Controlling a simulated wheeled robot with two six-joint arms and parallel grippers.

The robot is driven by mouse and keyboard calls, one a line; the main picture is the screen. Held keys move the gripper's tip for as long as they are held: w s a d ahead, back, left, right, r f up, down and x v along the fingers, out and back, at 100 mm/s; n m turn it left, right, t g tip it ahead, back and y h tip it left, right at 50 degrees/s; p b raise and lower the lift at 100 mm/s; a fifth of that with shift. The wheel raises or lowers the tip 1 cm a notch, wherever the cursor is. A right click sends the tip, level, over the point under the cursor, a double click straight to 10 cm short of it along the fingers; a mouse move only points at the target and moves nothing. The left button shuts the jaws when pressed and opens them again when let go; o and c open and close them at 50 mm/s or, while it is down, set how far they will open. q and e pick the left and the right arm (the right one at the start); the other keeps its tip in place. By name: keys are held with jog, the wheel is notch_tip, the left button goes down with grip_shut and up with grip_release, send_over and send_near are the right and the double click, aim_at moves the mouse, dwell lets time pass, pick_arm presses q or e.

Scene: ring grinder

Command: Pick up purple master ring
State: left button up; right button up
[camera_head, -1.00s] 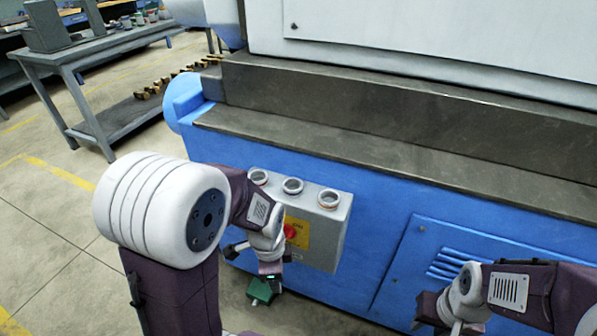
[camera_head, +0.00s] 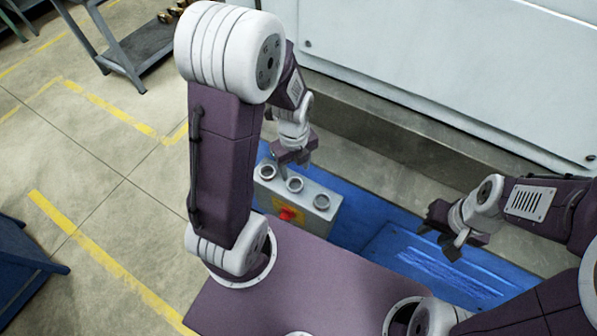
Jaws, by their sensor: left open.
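Three small rings sit in a row on top of a grey control box: a left ring (camera_head: 267,171), a middle ring (camera_head: 295,184) and a right ring (camera_head: 321,201). They look pale and dark inside; I cannot tell which one is purple. My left gripper (camera_head: 293,158) is open, pointing down just above and behind the row, nearest the left and middle rings. I see nothing between its fingers, though they are small in view. My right gripper (camera_head: 440,241) is open and apart from the rings, to their right over the blue machine front.
The grey control box (camera_head: 283,199) has a red switch (camera_head: 287,214) on a yellow plate. Behind it runs the machine's grey ledge (camera_head: 400,160) below a pale panel (camera_head: 430,75). A grey workbench (camera_head: 120,45) stands at the upper left. The floor at left is mostly clear.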

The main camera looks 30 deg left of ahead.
aim_at(295, 187)
pick_arm(q)
notch_tip(295, 187, down, 4)
jog(key=shift+s+r, duration=0.1)
jog(key=shift+r, duration=0.05)
jog(key=shift+w, duration=0.25)
jog(key=f+b, duration=0.1)
jog(key=f, duration=0.4)
jog(key=shift+s, duration=0.2)
jog(key=shift+w+f, duration=0.15)
jog(key=shift+w, duration=0.05)
jog(key=shift+s, duration=0.1)
jog(key=c, duration=1.1)
jog(key=shift+c, duration=0.2)
